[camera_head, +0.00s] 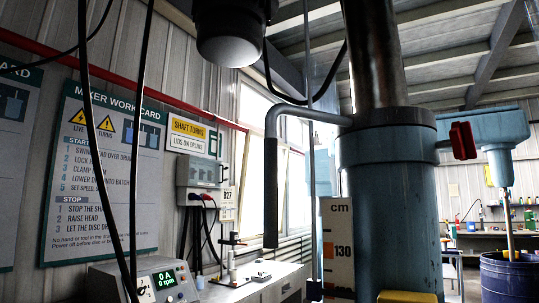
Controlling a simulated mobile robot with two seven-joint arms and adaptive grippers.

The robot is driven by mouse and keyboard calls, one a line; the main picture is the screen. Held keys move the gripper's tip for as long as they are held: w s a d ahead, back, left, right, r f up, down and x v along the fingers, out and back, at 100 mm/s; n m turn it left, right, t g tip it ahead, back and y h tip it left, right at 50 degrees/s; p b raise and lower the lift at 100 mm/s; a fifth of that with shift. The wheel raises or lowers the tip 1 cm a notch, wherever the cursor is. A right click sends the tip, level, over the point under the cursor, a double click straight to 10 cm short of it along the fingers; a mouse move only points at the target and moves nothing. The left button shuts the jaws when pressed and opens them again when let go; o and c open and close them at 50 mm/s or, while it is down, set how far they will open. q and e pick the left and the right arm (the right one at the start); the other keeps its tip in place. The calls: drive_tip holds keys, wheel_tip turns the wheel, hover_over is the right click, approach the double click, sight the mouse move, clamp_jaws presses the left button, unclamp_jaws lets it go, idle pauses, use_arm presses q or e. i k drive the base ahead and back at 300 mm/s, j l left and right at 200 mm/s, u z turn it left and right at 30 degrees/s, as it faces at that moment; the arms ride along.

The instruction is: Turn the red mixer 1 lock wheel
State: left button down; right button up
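A red lock wheel (462,141) is mounted at the right of the thick blue column (390,200), by the near end of a blue arm (485,124) that reaches to the right. It is seen nearly edge-on, so its turned position cannot be told. I see no number on it. Neither of my grippers can be made out in the head view.
A grey bent handle (271,180) hangs left of the column. A control box reading 0 rpm (150,280) is at lower left. A blue drum (509,278) stands at lower right, below the blue arm.

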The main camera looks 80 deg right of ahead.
sight(462, 140)
drive_tip(key=k+z, duration=0.15)
drive_tip(key=z, duration=3.55)
